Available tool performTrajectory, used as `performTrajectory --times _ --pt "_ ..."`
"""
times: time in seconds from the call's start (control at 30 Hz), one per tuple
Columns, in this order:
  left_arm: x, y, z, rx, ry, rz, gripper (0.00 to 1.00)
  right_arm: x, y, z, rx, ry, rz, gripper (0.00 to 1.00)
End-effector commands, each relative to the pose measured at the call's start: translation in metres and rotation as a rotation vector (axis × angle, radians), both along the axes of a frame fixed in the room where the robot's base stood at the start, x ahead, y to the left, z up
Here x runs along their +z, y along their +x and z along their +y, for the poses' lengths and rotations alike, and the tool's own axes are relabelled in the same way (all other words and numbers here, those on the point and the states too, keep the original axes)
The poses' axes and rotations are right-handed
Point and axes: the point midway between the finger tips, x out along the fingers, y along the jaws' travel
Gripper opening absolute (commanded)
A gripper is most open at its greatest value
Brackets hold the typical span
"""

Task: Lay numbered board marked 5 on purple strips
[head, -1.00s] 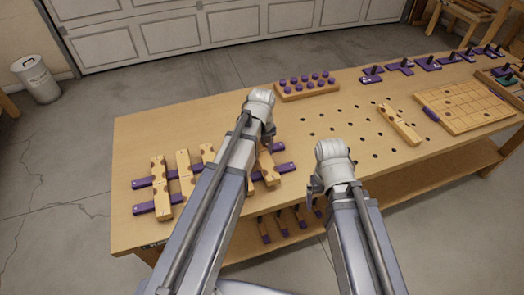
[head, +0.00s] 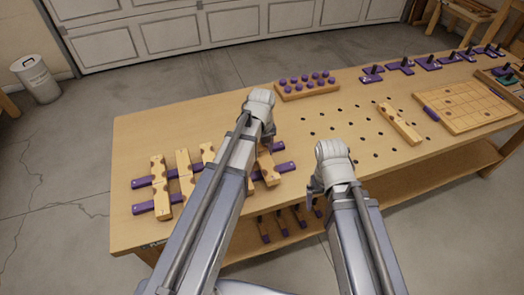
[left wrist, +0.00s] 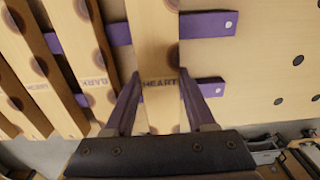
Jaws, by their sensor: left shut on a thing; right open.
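In the left wrist view my left gripper (left wrist: 160,98) is shut on a wooden board marked HEART (left wrist: 157,45). This board lies across two purple strips (left wrist: 208,25), near their right ends, and also shows in the head view (head: 268,168). Several other wooden boards (head: 160,185) lie side by side across the strips to the left. One more notched board (head: 400,123) lies apart on the bench's right half. I cannot read a number 5 on any board. My right gripper (head: 314,192) is open and empty near the bench's front edge.
The wooden bench (head: 140,140) has rows of holes in its middle. A block with purple pegs (head: 307,90) stands at the back. A gridded board (head: 465,106) lies at the right, with several purple handled pieces (head: 428,63) behind it. Purple tools hang below the front edge.

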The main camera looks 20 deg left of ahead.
Motion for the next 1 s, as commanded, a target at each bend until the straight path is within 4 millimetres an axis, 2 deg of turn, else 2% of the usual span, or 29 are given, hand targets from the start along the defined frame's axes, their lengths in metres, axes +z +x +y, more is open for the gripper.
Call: performTrajectory --times 1.0 --pt "-0.0059 0.0001 0.0001 0.000 0.000 0.000 0.00 -0.0059 -0.0001 0.0000 0.000 0.000 0.000 0.91"
